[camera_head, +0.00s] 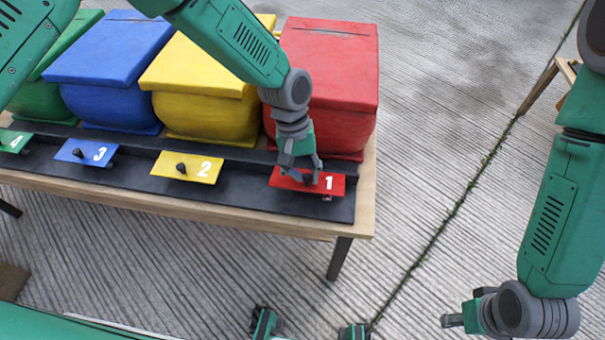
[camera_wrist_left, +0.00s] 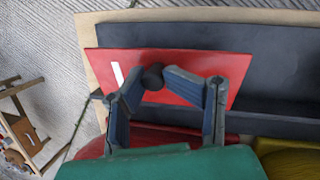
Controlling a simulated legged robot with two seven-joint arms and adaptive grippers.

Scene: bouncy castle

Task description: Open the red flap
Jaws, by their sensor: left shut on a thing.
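The red flap (camera_head: 338,184), marked with a white 1, lies at the right end of the black strip, in front of the red bin (camera_head: 335,75). In the left wrist view the red flap (camera_wrist_left: 205,66) fills the middle, with its dark round knob (camera_wrist_left: 153,77) between the fingertips. My left gripper (camera_head: 305,174) reaches down from above and is shut on this knob. It hides part of the flap in the head view. My right gripper (camera_head: 455,320) is low at the right, away from the table; its fingers are too small to judge.
A yellow flap (camera_head: 202,168), a blue flap (camera_head: 78,152) and a green flap (camera_head: 14,141) lie to the left, before matching bins. The wooden table's right edge (camera_head: 366,200) is close to the red flap. Open paved ground lies to the right.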

